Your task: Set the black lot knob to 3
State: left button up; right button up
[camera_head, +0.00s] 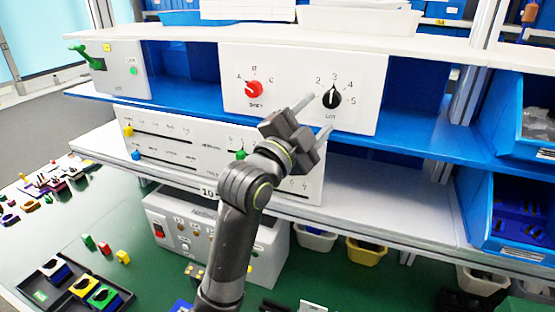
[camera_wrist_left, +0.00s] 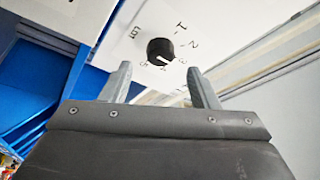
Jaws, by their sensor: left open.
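The black LOT knob (camera_head: 332,98) is on a white panel (camera_head: 370,70) on the upper shelf. Numbers run around it, with 3 above it. A pale mark on the knob points roughly upward in the head view, but I cannot tell its exact number. In the wrist view the knob (camera_wrist_left: 160,50) appears beyond and between the fingertips. My left gripper (camera_head: 319,114) is open in front of the panel, with one finger left of the knob and one below it. In the wrist view its fingers (camera_wrist_left: 160,74) are apart and empty. My right gripper is not in view.
A red knob (camera_head: 254,89) is left of the black one on the same panel. A slider panel (camera_head: 180,140) stands on the lower shelf. A box with a green lever (camera_head: 80,50) is at far left. Blue bins (camera_head: 520,120) are at right.

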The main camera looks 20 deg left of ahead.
pick_arm(q)
jog(key=p+v, duration=0.7)
jog(key=v, duration=0.6)
jog(key=shift+p, duration=0.3)
jog(key=shift+f, duration=0.15)
